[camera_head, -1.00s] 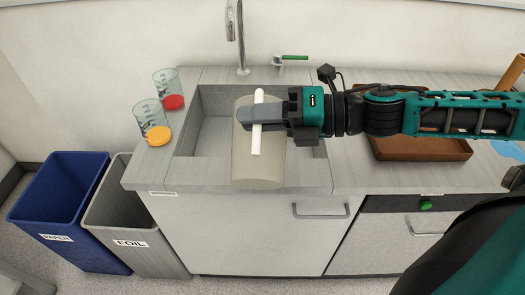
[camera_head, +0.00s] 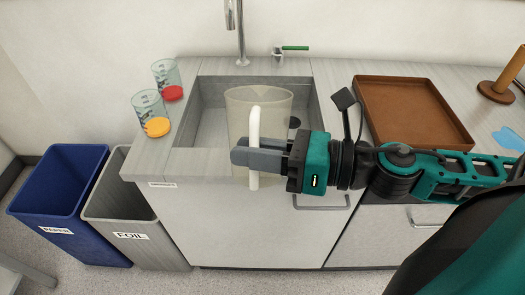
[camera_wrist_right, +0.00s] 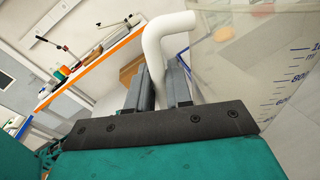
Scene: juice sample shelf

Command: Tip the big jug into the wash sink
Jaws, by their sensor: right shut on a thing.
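The big jug (camera_head: 238,112) is a pale see-through pitcher with a white handle (camera_head: 254,125). In the head view it looks roughly upright, its open rim showing, in front of the wash sink (camera_head: 206,130) and overlapping the sink's front edge. My right gripper (camera_head: 243,157) is shut on the handle from the right. In the right wrist view the handle (camera_wrist_right: 158,45) stands between the fingers, and the jug wall (camera_wrist_right: 275,60) with blue volume marks is at the right. I cannot tell whether liquid is inside. The jug hides part of the basin. My left gripper is out of view.
A brown tray (camera_head: 410,105) lies on the right counter. Blue (camera_head: 60,205) and grey (camera_head: 135,215) bins stand at lower left.

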